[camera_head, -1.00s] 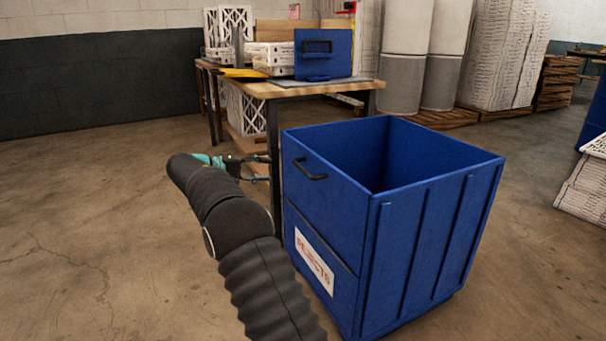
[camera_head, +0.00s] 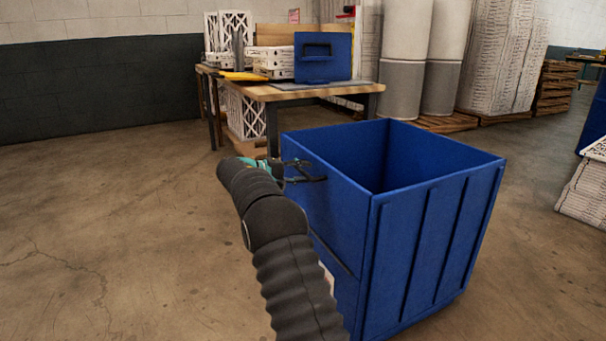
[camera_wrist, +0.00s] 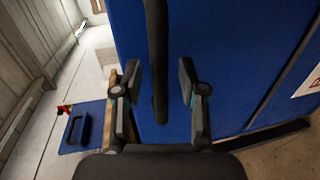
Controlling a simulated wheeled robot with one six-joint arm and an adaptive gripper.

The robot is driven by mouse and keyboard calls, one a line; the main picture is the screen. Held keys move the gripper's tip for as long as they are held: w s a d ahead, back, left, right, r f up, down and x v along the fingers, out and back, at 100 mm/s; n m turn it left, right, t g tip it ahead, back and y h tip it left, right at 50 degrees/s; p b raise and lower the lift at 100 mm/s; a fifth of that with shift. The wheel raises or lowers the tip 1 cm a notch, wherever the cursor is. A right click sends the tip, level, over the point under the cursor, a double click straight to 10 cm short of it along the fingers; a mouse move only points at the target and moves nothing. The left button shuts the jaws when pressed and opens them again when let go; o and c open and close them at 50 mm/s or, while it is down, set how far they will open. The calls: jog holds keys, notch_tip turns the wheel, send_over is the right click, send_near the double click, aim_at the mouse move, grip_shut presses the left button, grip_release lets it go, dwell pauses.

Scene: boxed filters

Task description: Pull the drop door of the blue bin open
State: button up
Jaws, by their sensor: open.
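The blue bin (camera_head: 437,240) stands on the floor, open at the top. Its drop door (camera_head: 340,215) is the upper front panel, upright and closed, with a dark bar handle (camera_head: 317,180). My gripper (camera_head: 300,171) is at the handle, in front of the door. In the wrist view, my gripper (camera_wrist: 160,68) has its fingers apart, one on each side of the handle (camera_wrist: 157,45), with visible gaps to it. The door's blue face also shows behind the handle in the wrist view (camera_wrist: 220,50). My arm hides the lower front of the bin in the head view.
A wooden table (camera_head: 290,92) behind the bin holds boxed filters (camera_head: 272,60) and a blue box with a handle slot (camera_head: 337,62). Wrapped rolls (camera_head: 402,60) and stacks stand at the back. The floor to the left is clear.

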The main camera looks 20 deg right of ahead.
jog(key=shift+d, duration=0.25)
grip_shut()
jog(key=shift+f, duration=0.1)
jog(key=shift+a, duration=0.1)
